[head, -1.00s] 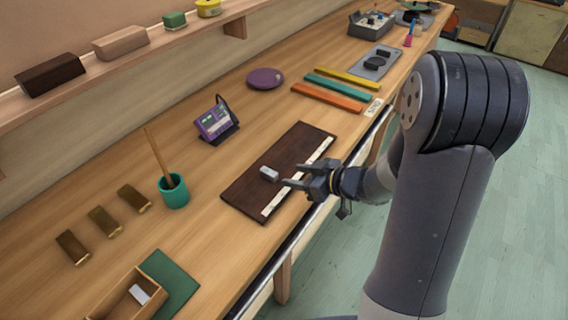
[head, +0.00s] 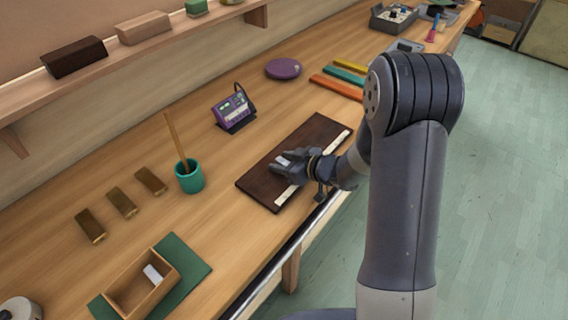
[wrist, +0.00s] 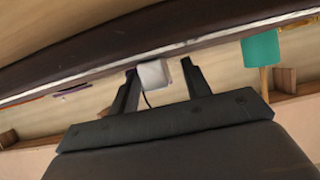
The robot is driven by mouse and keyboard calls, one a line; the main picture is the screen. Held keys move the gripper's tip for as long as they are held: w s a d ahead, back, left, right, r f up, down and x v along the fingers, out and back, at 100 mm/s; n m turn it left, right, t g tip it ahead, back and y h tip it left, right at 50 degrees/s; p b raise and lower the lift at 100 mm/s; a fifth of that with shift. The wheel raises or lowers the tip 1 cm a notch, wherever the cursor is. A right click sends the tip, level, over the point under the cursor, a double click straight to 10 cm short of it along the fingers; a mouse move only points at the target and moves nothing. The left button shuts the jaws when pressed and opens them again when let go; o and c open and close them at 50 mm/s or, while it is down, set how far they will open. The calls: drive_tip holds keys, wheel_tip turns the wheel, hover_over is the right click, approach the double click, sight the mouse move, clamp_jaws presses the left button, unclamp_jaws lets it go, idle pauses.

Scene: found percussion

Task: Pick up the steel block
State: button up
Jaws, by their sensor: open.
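The steel block (head: 284,160), small and pale grey, is on the dark brown board (head: 262,186) on the bench. In the wrist view the block (wrist: 153,74) shows between the two dark fingers, nearer the left finger. My gripper (head: 283,162) is open around the block in the head view. In the wrist view, my gripper (wrist: 160,74) has a visible gap to the right of the block. I cannot tell whether the left finger touches it. The gripper partly hides the block in the head view.
A teal cup (head: 190,178) with a stick and a purple device (head: 233,112) stand left of and behind the board. A wooden box (head: 122,294) with a pale block inside sits on a green mat (head: 190,262).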

drive_tip(key=shift+c, duration=0.3)
clamp_jaws()
